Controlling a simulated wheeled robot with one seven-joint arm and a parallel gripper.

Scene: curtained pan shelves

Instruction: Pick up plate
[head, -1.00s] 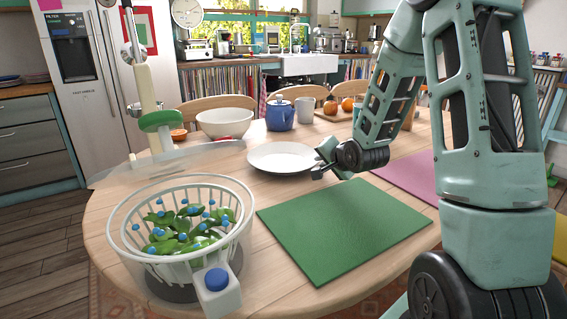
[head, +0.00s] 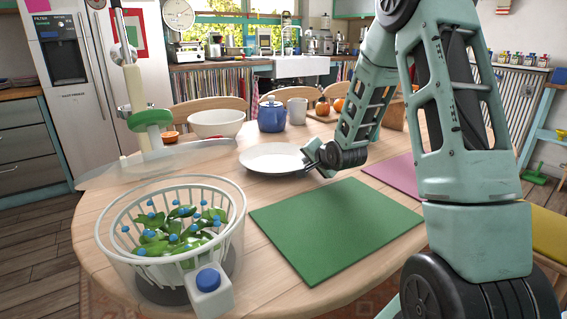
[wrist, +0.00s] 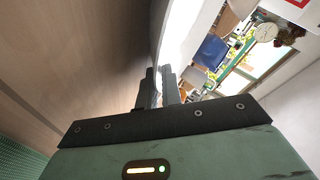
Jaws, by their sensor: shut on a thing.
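The white round plate (head: 272,158) is on the wooden table, behind the green mat. My gripper (head: 308,160) is at the plate's right rim. In the wrist view the fingers (wrist: 159,88) are shut on the plate's edge, and the plate (wrist: 176,35) shows as a pale band running up from the fingertips. I cannot tell whether the plate is touching the table or slightly raised.
A green mat (head: 335,228) lies in front of the plate. A salad spinner (head: 170,235) with leaves stands front left. A pink mat (head: 395,173) lies right.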

